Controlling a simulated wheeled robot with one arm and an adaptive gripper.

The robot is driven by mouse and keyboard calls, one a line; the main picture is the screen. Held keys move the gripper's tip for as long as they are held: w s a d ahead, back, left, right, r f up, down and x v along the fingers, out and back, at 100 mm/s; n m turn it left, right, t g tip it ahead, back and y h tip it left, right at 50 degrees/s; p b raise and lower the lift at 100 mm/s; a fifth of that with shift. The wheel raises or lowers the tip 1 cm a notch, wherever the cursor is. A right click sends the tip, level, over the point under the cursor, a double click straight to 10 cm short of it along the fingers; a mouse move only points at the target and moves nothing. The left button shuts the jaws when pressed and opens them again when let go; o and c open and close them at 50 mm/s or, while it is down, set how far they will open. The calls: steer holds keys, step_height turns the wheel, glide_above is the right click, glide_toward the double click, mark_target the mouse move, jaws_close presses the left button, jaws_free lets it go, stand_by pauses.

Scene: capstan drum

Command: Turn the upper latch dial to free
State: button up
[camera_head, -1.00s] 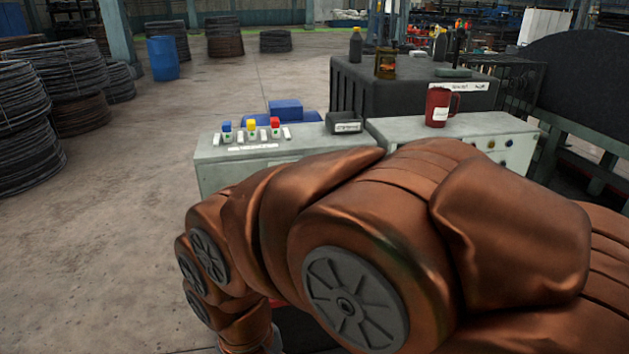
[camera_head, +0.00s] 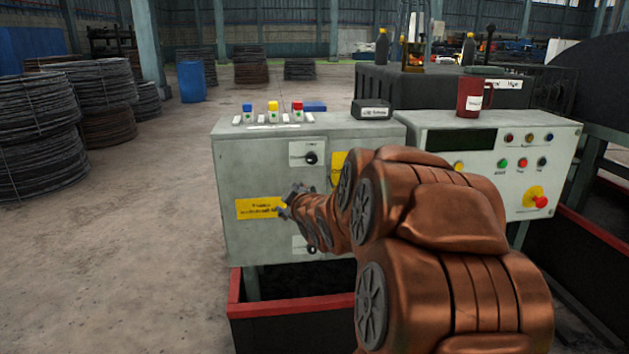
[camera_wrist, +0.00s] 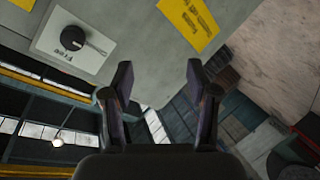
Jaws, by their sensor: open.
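The upper latch dial (camera_head: 311,158) is a black knob on a white plate, high on the front of the grey cabinet (camera_head: 240,170). In the wrist view a dial (camera_wrist: 73,38), seemingly this one, is at upper left on a plate marked "Free". Its thin pointer slants right and slightly down in that picture. My gripper (camera_head: 288,200) is below and left of the upper dial in the head view, apart from it. In the wrist view my gripper (camera_wrist: 159,78) is open, with nothing between its fingers. The lower dial (camera_head: 311,249) is partly hidden by my arm.
A yellow label (camera_head: 258,208) is on the cabinet front by my gripper. Coloured switches (camera_head: 272,112) and a black box (camera_head: 371,109) are on top. A control panel with a red stop button (camera_head: 540,202) stands to the right. A red-edged trough (camera_head: 285,306) lies below.

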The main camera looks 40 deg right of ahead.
mark_target(313, 161)
steer(key=s+d+r+n+t+h+b, duration=0.25)
steer(key=d+t+b, duration=0.25)
steer(key=d, duration=0.5)
steer(key=shift+a+r+x, duration=0.1)
steer(key=shift+r+x, duration=0.05)
steer(key=shift+x, duration=1.85)
steer(key=shift+a+r+x, duration=0.1)
steer(key=shift+r+x, duration=0.05)
steer(key=shift+x, duration=1.85)
steer(key=shift+c, duration=0.4)
jaws_close()
